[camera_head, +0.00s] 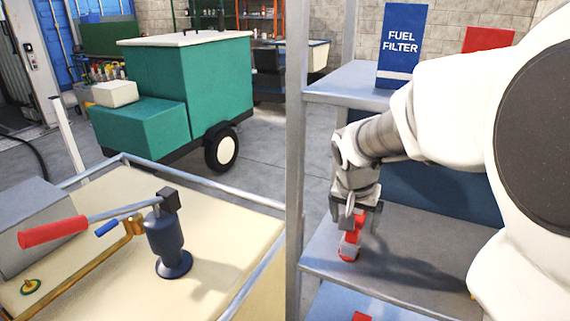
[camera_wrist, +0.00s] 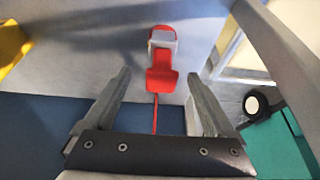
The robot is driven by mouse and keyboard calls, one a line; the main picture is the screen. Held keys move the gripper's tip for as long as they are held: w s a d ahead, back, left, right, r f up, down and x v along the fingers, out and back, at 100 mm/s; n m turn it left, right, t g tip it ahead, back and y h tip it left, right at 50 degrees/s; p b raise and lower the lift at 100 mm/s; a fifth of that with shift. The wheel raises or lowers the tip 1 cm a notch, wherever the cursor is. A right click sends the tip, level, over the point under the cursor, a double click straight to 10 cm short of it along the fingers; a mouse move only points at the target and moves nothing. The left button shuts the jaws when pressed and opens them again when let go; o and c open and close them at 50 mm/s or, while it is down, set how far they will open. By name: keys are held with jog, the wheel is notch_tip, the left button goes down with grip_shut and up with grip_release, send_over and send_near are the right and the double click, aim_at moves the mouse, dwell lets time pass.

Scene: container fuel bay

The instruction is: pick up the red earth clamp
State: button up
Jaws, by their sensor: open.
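The red earth clamp (camera_head: 350,246) stands on the grey middle shelf (camera_head: 415,262) of the metal rack, near the rack's upright. In the wrist view the clamp (camera_wrist: 162,62) shows red with a grey metal band, and a thin red cable runs from it toward my gripper. My gripper (camera_head: 357,212) is just over the clamp in the head view and hides part of it. In the wrist view my gripper's two fingers (camera_wrist: 157,85) are wide apart, with the clamp ahead between their lines and nothing held. Whether a finger touches the clamp cannot be told.
A blue fuel filter box (camera_head: 402,45) and a red box (camera_head: 488,39) stand on the upper shelf. The rack's upright (camera_head: 297,150) is close left of my gripper. A hand pump (camera_head: 166,240) stands on the cream bench top at left. A yellow item (camera_wrist: 10,45) lies on the shelf.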

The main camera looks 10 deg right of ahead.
aim_at(353, 233)
jog(key=shift+b+x, duration=0.45)
jog(key=shift+x, duration=2.65)
jog(key=shift+a, duration=0.15)
jog(key=shift+c, duration=0.2)
grip_shut()
